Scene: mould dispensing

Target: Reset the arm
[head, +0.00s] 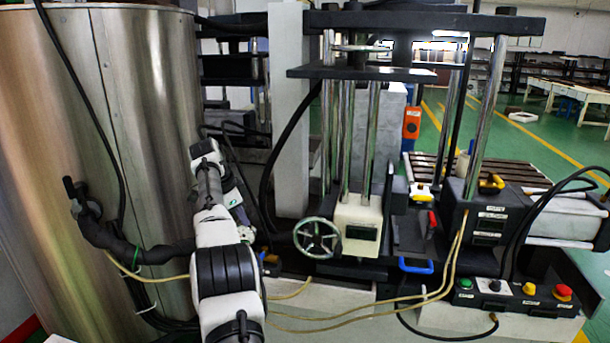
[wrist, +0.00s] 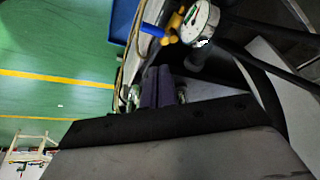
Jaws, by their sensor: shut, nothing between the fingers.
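My white and black arm (head: 225,270) rises from the bottom of the head view and bends at the top, in front of the gap between the steel tank and the press. My gripper (wrist: 158,72) shows in the wrist view as two dark purple fingers close together beyond a black bar. The fingers are shut with nothing seen between them. In the head view the gripper end is small and partly hidden behind my arm.
A large steel tank (head: 150,120) stands left. A press with a handwheel (head: 317,238) and steel columns stands right. A control box with buttons (head: 515,296) is at lower right. In the wrist view a gauge (wrist: 201,22) and blue valve handle (wrist: 152,30) are near the fingers.

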